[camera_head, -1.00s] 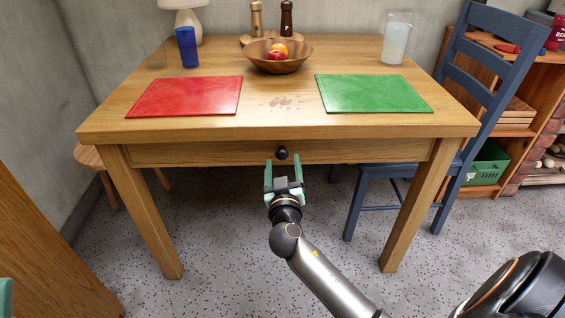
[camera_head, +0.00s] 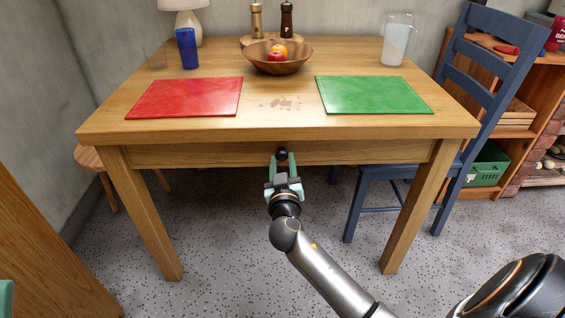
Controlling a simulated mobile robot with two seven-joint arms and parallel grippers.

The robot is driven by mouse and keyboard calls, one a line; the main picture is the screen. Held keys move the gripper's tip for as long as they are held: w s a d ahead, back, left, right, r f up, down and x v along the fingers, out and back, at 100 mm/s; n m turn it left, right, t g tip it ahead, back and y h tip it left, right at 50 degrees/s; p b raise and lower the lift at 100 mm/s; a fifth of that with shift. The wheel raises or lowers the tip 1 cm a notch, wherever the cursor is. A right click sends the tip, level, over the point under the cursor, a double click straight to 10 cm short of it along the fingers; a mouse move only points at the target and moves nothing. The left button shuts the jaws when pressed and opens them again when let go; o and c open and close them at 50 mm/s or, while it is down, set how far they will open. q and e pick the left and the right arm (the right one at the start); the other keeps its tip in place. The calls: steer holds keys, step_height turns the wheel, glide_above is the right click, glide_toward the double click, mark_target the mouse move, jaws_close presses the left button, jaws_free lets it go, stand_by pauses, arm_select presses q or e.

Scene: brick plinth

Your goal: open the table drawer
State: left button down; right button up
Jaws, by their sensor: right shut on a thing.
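The wooden table (camera_head: 200,134) has a drawer (camera_head: 370,151) under its top, and the drawer front sits flush under the edge. A small dark round knob (camera_head: 282,152) is at the middle of the drawer front. My right gripper (camera_head: 282,162) reaches up from below, and its green fingers are shut on the knob from both sides. The fingers partly cover the knob. Of my left arm, only a small green piece (camera_head: 5,298) shows at the lower left edge; its jaws cannot be made out.
On the tabletop are a red mat (camera_head: 185,97), a green mat (camera_head: 373,94), a fruit bowl (camera_head: 278,62), a blue cup (camera_head: 187,48) and a glass pitcher (camera_head: 396,38). A blue chair (camera_head: 480,85) stands at the right. The floor before the drawer is clear.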

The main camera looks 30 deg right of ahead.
jaws_close()
stand_by(0.7)
steer(key=shift+s, duration=0.1)
